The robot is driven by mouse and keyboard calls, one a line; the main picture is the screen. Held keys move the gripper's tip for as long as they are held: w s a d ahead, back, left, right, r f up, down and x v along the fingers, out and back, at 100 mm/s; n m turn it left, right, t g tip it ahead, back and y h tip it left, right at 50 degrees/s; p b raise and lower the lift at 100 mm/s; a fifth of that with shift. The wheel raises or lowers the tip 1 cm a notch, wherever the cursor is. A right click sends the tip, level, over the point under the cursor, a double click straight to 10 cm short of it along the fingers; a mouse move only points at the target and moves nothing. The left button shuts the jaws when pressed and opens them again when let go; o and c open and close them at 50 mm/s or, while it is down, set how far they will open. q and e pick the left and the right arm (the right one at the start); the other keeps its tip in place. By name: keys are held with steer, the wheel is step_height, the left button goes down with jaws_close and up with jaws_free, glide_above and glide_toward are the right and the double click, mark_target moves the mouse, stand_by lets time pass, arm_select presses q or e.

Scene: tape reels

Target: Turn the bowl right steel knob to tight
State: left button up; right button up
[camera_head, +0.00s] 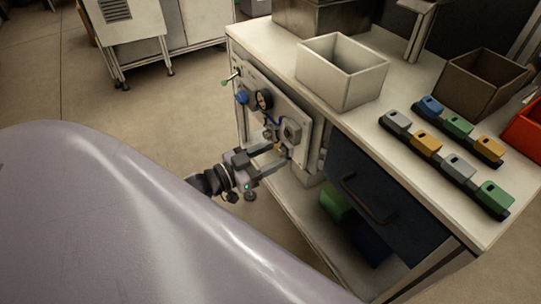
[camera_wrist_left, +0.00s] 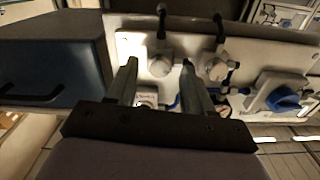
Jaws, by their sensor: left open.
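My left gripper (camera_head: 281,153) is open in front of the panel (camera_head: 306,112) on the bench's side; it also shows in the left wrist view (camera_wrist_left: 159,64). There, a round pale steel knob (camera_wrist_left: 160,66) with a dark stem shows between the two fingertips. I cannot tell whether the fingers reach around it or stop short. A second similar knob (camera_wrist_left: 217,67) is to the right of the fingers. In the head view the gripper partly hides the panel's lower part. No marking on the knob can be read. My right gripper is not in view.
A blue knob (camera_head: 242,97) and a round gauge (camera_head: 264,99) are on the panel. A dark blue drawer (camera_head: 352,165) is right of it. A white bin (camera_head: 341,72), a brown bin (camera_head: 482,82) and coloured blocks stand on the bench top. Floor left of the panel is clear.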

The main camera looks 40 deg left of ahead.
arm_select(q)
steer(key=shift+w+d, duration=0.1)
jaws_close()
steer(key=shift+m, duration=0.7)
steer(key=m+p, duration=0.1)
steer(key=m, duration=0.7)
steer(key=shift+m, duration=2)
